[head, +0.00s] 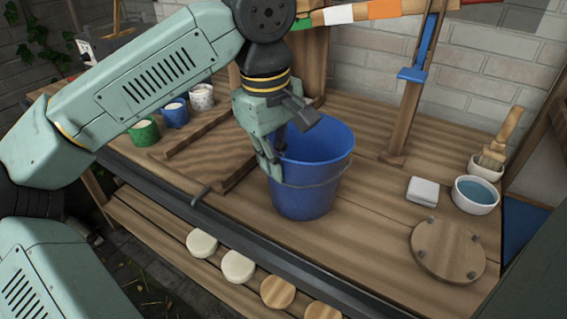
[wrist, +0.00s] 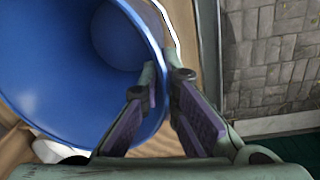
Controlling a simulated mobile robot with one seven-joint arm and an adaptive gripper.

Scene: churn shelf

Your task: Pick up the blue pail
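The blue pail (head: 318,190) stands upright on the wooden bench in the head view, with a thin handle hanging across its front. In the wrist view the pail (wrist: 40,75) fills the upper left and I look down into it. My gripper (head: 275,154) is at the pail's left front rim, pointing down. In the wrist view its fingers (wrist: 167,78) straddle the rim, the left one inside the pail and the right one outside. A gap shows between them, so it looks open. Whether either finger touches the wall is unclear.
Small pots (head: 175,113) stand left of the pail. A white block (head: 422,191), a bowl of blue liquid (head: 475,195), a brush (head: 497,145) and a round wooden board (head: 447,250) are at right. A wooden post (head: 408,120) rises behind. Round discs (head: 238,267) lie on the lower shelf.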

